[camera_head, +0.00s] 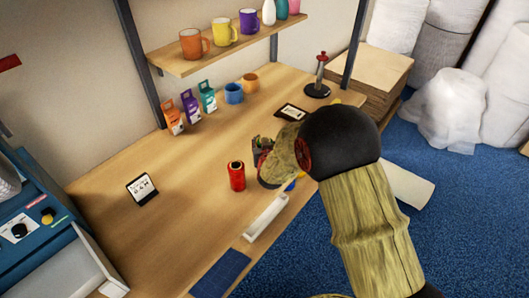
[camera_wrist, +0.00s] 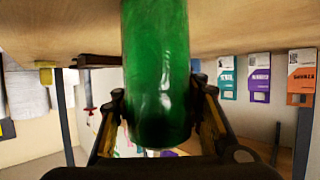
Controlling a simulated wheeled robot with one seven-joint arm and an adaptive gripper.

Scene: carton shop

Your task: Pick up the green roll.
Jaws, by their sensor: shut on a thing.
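The green roll (camera_wrist: 155,70) fills the middle of the wrist view, between the two fingers of my gripper (camera_wrist: 160,105). The fingers are shut on it, one on each side. The wrist picture is upside down, with the tabletop along its top edge; I cannot tell whether the roll touches the table. In the head view my gripper (camera_head: 262,146) is over the right part of the table, mostly hidden by my own arm, and the roll cannot be made out clearly there.
A red roll (camera_head: 237,176) stands close to the left of my gripper. A white tray (camera_head: 265,216) lies at the front edge. Small cartons (camera_head: 190,107), blue (camera_head: 234,93) and orange cups stand behind. A sign (camera_head: 142,188) stands left. The table's left middle is clear.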

